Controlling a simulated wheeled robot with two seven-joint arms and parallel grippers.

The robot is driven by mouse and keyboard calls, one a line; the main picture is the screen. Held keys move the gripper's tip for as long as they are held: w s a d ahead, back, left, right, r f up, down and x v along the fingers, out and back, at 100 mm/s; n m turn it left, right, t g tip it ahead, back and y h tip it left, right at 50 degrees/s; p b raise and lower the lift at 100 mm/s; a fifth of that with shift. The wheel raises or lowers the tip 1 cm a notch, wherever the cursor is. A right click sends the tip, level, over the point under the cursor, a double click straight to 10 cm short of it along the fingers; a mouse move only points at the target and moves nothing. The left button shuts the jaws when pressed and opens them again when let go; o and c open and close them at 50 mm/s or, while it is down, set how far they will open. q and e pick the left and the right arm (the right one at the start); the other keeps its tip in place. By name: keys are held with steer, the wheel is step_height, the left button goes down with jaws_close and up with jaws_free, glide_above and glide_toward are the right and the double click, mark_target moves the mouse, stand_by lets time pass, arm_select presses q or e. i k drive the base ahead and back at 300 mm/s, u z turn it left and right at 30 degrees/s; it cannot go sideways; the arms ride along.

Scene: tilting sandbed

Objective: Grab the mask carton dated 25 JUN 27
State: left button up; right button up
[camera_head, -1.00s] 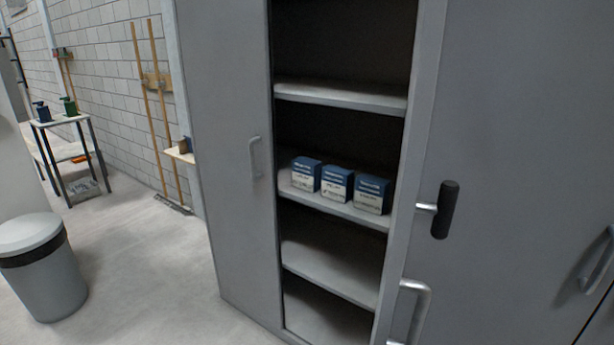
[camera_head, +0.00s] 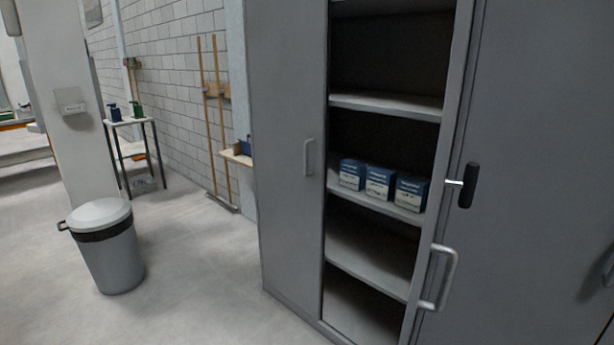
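Three blue-and-white cartons stand side by side on a middle shelf (camera_head: 340,188) of the grey cabinet. They are the left carton (camera_head: 352,174), the middle carton (camera_head: 379,183) and the right carton (camera_head: 411,193). Their printing is too small to read, so I cannot tell which one bears 25 JUN 27. Neither of my grippers shows in the head view.
The grey cabinet (camera_head: 283,150) is open at the cartons' bay, with a black-gripped handle (camera_head: 468,186) and a metal pull handle (camera_head: 440,278) at its right. A lidded bin (camera_head: 110,255) and a small table (camera_head: 130,122) stand left. The floor (camera_head: 200,285) between is clear.

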mark_target(352, 173)
steer(key=u, duration=1.05)
steer(key=i, duration=2.15)
